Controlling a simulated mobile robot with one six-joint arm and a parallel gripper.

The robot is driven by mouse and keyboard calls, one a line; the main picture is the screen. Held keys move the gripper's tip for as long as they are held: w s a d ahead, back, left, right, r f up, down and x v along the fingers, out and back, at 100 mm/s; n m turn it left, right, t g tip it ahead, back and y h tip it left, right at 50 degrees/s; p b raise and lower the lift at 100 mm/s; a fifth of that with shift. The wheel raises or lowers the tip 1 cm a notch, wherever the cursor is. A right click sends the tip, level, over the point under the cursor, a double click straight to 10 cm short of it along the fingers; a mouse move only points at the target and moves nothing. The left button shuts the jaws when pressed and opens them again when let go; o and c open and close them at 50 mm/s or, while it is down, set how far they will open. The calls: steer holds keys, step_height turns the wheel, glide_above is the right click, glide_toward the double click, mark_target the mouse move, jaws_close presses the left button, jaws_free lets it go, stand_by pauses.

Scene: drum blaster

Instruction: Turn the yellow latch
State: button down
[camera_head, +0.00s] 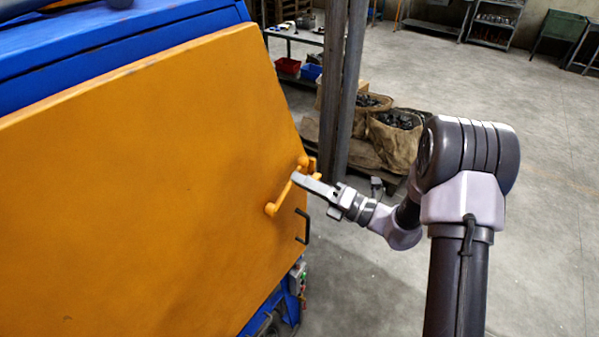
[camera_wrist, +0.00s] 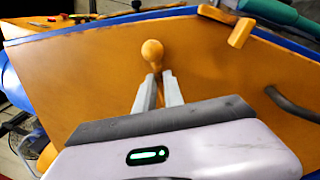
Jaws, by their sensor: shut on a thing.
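The yellow latch (camera_head: 283,196) is on the right edge of the large orange-yellow door panel. In the head view it slants from a rounded end at lower left up toward the panel's edge. My gripper (camera_head: 298,180) reaches it from the right, with its fingers at the upper part of the latch. In the wrist view the latch's round knob (camera_wrist: 152,50) stands just beyond my gripper's fingertips (camera_wrist: 158,76). The fingers are close together and shut on the latch below the knob. The part of the latch between the fingers is mostly hidden.
A dark pull handle (camera_head: 304,227) sits on the panel below the latch. A yellow block (camera_wrist: 239,32) shows near the panel's edge in the wrist view. A metal post (camera_head: 343,90) and sacks (camera_head: 397,140) stand behind.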

steer(key=shift+w+d+f+m+t+h+p, duration=0.1)
steer(key=shift+f+m+t+p, duration=0.2)
steer(key=shift+f+m, duration=0.65)
steer(key=shift+w+d+f+m+t+h+p, duration=0.15)
steer(key=shift+f+m+t+p, duration=0.3)
steer(key=shift+m, duration=0.95)
steer(key=shift+w+f+m+t+h+p, duration=0.1)
steer(key=shift+f+m+p, duration=0.15)
steer(key=shift+f+m, duration=0.75)
steer(key=shift+m, duration=0.25)
steer(key=c, duration=1.5)
jaws_free()
steer(key=shift+o, duration=0.2)
steer(key=shift+r, duration=0.1)
steer(key=v, duration=1.7)
steer(key=shift+d+b, duration=0.15)
steer(key=shift+b, duration=0.15)
steer(key=shift+s, duration=0.1)
